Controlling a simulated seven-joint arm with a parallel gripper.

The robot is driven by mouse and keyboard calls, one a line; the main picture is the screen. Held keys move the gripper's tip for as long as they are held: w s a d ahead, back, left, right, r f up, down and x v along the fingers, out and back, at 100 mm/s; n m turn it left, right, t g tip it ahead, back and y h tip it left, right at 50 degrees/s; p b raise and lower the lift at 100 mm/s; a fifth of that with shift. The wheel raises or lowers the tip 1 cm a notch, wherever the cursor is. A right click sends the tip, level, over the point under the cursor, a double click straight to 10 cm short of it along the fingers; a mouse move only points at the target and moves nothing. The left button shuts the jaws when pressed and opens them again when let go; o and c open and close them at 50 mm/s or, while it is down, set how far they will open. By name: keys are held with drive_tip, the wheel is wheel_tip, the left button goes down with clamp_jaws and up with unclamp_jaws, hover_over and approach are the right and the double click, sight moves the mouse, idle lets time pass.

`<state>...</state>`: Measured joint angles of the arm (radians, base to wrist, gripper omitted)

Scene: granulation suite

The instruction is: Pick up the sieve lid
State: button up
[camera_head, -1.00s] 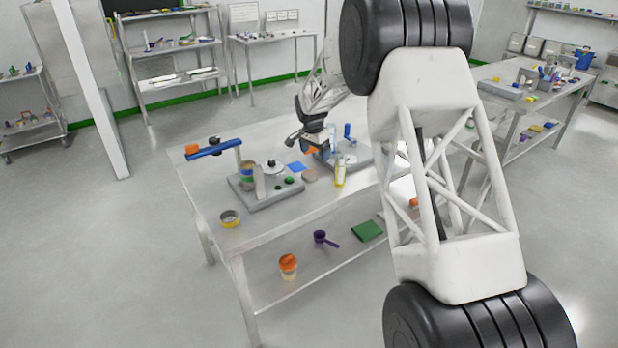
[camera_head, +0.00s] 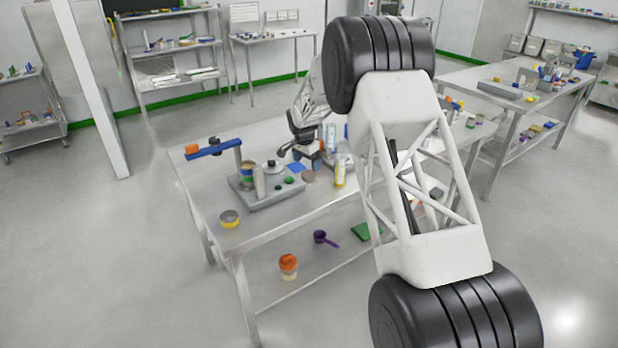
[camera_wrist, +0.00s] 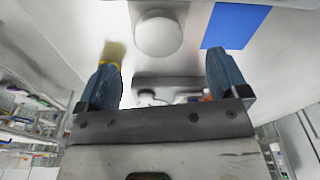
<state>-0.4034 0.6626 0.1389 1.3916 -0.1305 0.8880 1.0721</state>
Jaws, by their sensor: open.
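A pale round disc (camera_wrist: 158,35), lid-like, lies flat on the table beside a blue square; in the head view it is the small grey-brown disc (camera_head: 310,176). A steel pot-like part with a black knob (camera_head: 272,166) stands on a grey base to its left in the head view. I cannot tell for sure which of the two is the sieve lid. My gripper (camera_wrist: 163,55) is open, with two blue fingers and nothing between the tips. The disc shows beyond the fingertips, apart from them. In the head view the gripper is small and partly hidden among objects.
The blue square (camera_head: 296,167) lies beside the disc. A yellow-and-white bottle (camera_head: 340,172) stands close to the disc's right. The table's front left (camera_head: 205,190) has bare surface.

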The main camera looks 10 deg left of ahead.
sight(309, 174)
drive_tip(key=shift+f, duration=0.45)
drive_tip(key=shift+w+d+f, duration=0.15)
drive_tip(key=shift+f, duration=1.15)
drive_tip(key=shift+w+d+f, duration=0.15)
drive_tip(key=shift+f, duration=1.15)
drive_tip(key=c, duration=1)
drive_tip(key=shift+r, duration=0.15)
drive_tip(key=shift+c, duration=0.2)
